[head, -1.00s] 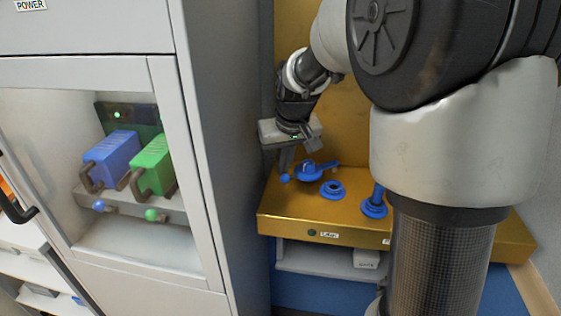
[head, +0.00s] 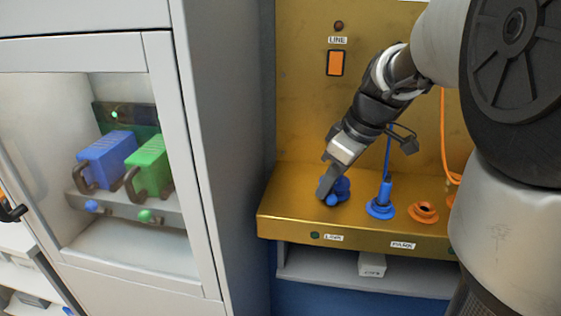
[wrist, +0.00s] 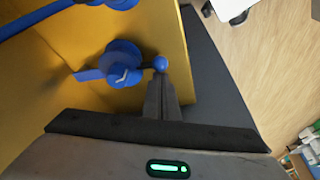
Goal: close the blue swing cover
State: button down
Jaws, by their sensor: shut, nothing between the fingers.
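The blue swing cover (head: 343,187) is on the gold bench at the left front, with a round blue ball on its lever. In the wrist view the cover (wrist: 122,72) shows a hub, a flat arm to the left and the ball (wrist: 160,64) at right. The cover overlaps the left blue round socket (wrist: 121,52), and I cannot tell if it is fully seated. My gripper (head: 322,194) is shut and empty, pointing down at the cover's left side. In the wrist view its fingertips (wrist: 161,82) are right at the ball, touching or nearly so.
A blue plug with cable stands in the middle blue socket (head: 380,208). An orange socket (head: 423,211) is to its right. The grey cabinet (head: 225,130) stands close at left. The bench's front edge is just before the cover.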

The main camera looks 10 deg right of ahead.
jog(key=shift+s+d, duration=0.35)
jog(key=shift+d, duration=0.25)
